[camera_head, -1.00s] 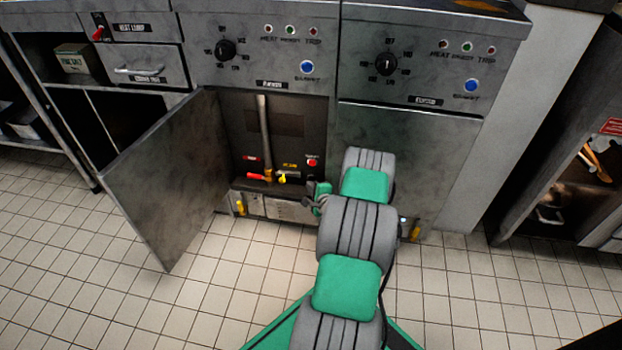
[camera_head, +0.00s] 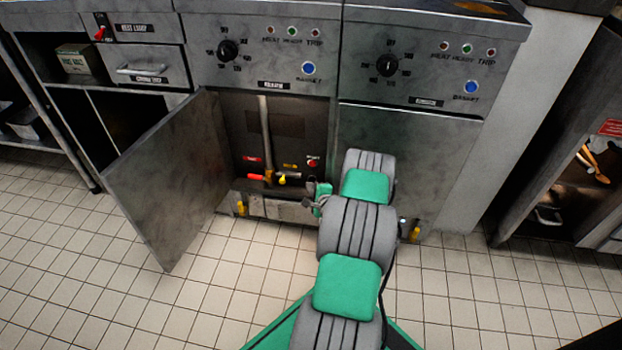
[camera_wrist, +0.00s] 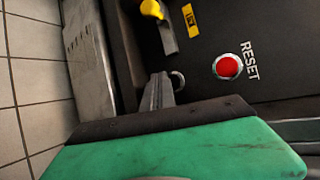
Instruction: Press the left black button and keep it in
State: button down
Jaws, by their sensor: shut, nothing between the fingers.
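The open cabinet under the left fryer shows a dark panel (camera_head: 272,130). In the wrist view a small round metal rim with a dark centre (camera_wrist: 179,80) sits beside my fingertips and is partly hidden by them. It looks like a black button; I cannot tell whether it is pressed in or touched. My gripper (camera_wrist: 160,80) is shut and empty, pointing at the panel just below the red RESET button (camera_wrist: 228,67). In the head view my gripper (camera_head: 307,203) is at the cabinet's lower right. No second black button is clear in the wrist view.
A yellow-handled valve (camera_wrist: 152,9) is beyond my fingers in the wrist view. A red lever (camera_head: 257,178) and a vertical pipe (camera_head: 266,130) are further left. The open door (camera_head: 170,180) stands at the left. The tiled floor in front is clear.

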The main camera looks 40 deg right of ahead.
jog(key=shift+w+d+r, duration=0.4)
jog(key=shift+d+r, duration=0.35)
jog(key=shift+f, duration=0.1)
jog(key=shift+s+p, duration=0.15)
jog(key=shift+p, duration=0.15)
jog(key=shift+s+a, duration=0.2)
jog(key=shift+a, duration=0.1)
jog(key=shift+s+a+f+p, duration=0.1)
jog(key=shift+s+a+p, duration=0.1)
jog(key=shift+s+a, duration=0.35)
jog(key=shift+s+a+f+p, duration=0.1)
jog(key=shift+s+a+p, duration=0.25)
jog(key=shift+a, duration=0.45)
jog(key=shift+s+a+f+p, duration=0.1)
jog(key=shift+s+a, duration=0.4)
jog(key=shift+a, duration=0.15)
jog(key=shift+r, duration=0.1)
